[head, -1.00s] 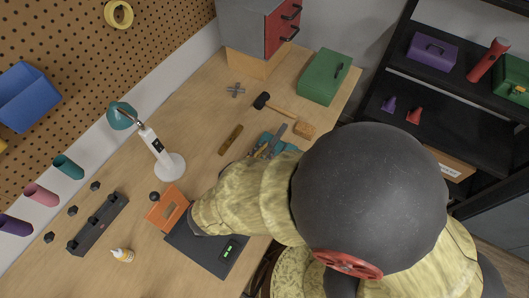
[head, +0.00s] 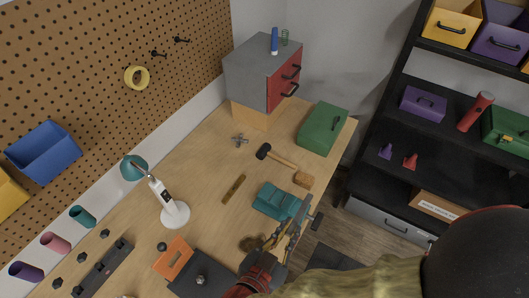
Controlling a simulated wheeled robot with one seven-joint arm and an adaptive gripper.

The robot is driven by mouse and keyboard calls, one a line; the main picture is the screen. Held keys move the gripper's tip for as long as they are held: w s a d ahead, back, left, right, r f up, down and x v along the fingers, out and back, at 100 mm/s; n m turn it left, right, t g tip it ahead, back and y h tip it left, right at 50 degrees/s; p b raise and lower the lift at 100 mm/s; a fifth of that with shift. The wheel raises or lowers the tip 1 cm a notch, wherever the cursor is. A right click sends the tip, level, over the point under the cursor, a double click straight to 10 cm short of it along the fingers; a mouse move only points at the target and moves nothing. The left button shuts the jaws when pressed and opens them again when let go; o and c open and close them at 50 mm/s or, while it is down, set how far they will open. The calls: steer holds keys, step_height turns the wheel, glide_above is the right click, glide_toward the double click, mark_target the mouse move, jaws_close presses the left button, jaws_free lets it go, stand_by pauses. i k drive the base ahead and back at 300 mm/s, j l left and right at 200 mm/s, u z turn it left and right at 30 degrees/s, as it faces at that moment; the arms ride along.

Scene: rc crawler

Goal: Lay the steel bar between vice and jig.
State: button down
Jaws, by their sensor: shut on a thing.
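My gripper (head: 284,238) is at the bench's front side, just in front of the teal vice (head: 278,200). It is shut on a flat grey bar, which looks like the steel bar (head: 304,209). The bar points up and away, close to the vice's right side; I cannot tell whether they touch. My arm comes in from the lower right.
A brass-coloured bar (head: 233,188) lies on the bench left of the vice. A hammer (head: 283,165), green toolbox (head: 323,129), lamp (head: 174,213), orange block (head: 173,258) and dark scale (head: 207,281) stand around. Bare bench lies between the lamp and the brass bar.

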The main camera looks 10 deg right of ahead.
mark_target(253, 245)
steer(key=k+l, duration=0.25)
steer(key=k, duration=0.2)
steer(key=k+l, duration=0.2)
steer(key=k, duration=0.3)
